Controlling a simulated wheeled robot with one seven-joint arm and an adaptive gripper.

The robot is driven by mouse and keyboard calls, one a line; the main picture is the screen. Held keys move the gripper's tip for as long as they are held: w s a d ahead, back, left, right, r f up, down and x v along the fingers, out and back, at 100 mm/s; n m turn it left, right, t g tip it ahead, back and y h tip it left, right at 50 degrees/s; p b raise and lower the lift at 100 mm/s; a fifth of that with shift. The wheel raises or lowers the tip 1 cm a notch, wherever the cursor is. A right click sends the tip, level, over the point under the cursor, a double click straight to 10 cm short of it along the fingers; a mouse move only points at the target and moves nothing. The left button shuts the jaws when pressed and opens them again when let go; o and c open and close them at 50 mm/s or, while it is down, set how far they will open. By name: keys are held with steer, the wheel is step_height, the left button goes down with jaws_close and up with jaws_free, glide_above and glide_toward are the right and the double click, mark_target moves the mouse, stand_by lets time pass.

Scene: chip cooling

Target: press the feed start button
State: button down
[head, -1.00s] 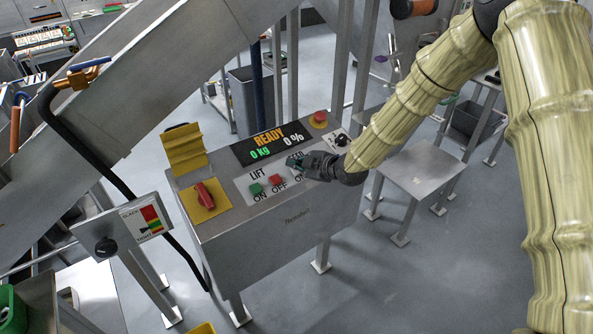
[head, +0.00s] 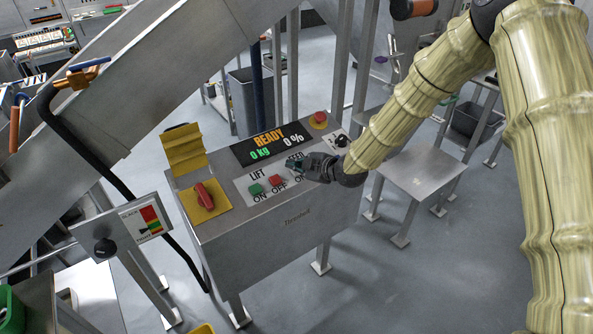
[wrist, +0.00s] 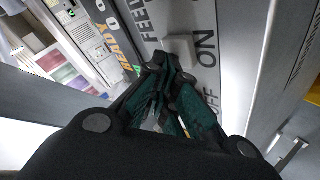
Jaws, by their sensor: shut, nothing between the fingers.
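The control panel (head: 243,186) has a display reading READY, 0 kg and 0 %. In the wrist view, a pale square button (wrist: 180,48) sits between the FEED lettering and the word ON. In the head view my gripper hides this button. My gripper (head: 293,163) is shut and empty, with its tips over the FEED part of the panel. In the wrist view the shut fingertips (wrist: 160,62) are right beside the pale button; I cannot tell whether they touch it.
The LIFT green button (head: 256,189) and red button (head: 275,181) are left of my gripper. A red rotary switch (head: 205,196) on a yellow plate is farther left. A red emergency stop (head: 320,117) and a black knob (head: 342,140) are at the panel's far right.

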steer(key=shift+f, duration=0.25)
steer(key=shift+r, duration=0.1)
stand_by(0.5)
steer(key=shift+s+d+r, duration=0.15)
steer(key=shift+r, duration=0.65)
steer(key=shift+r+p, duration=0.15)
steer(key=shift+p, duration=0.2)
steer(key=r, duration=0.1)
steer(key=r+p, duration=0.1)
steer(key=r, duration=0.1)
steer(key=s+d+r+p, duration=0.1)
steer(key=shift+s+r, duration=0.1)
steer(key=shift+r, duration=0.15)
stand_by(0.4)
